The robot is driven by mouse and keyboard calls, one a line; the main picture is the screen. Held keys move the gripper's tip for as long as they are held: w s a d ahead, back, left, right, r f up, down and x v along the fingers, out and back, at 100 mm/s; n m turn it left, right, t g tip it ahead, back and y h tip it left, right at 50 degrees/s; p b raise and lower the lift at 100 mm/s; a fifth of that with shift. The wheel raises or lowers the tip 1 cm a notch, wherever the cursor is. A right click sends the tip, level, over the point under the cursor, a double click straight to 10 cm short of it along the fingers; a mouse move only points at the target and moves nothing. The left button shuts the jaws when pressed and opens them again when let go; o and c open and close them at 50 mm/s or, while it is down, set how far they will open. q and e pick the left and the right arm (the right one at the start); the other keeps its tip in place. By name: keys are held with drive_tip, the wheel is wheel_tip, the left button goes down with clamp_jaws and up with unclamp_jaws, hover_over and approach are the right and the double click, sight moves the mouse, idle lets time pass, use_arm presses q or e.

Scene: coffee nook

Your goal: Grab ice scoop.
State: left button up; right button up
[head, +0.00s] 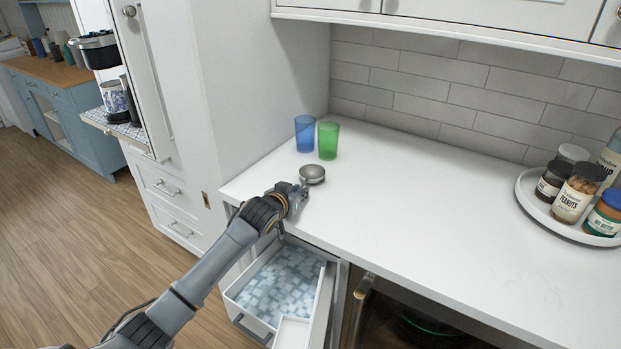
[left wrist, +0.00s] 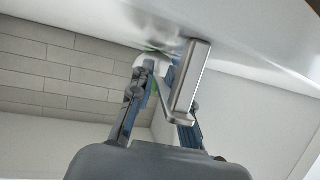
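The ice scoop (head: 312,173) is a metal scoop with a round bowl, at the counter's left end in front of two cups. My left gripper (head: 300,193) is at the near side of the scoop, low over the counter edge. In the left wrist view, the scoop's flat metal handle (left wrist: 190,80) reaches back toward the gripper (left wrist: 165,88). The fingers stand apart, with a visible gap between the left finger and the handle. The handle hides much of the right finger, so contact there cannot be told. My right gripper is not in view.
Blue (head: 305,134) and green (head: 327,140) cups stand behind the scoop. A tray (head: 528,200) of jars is at the right. The middle of the counter (head: 430,190) is clear. A tall white cabinet (head: 235,95) borders the left.

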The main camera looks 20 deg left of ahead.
use_arm(q)
clamp_jaws()
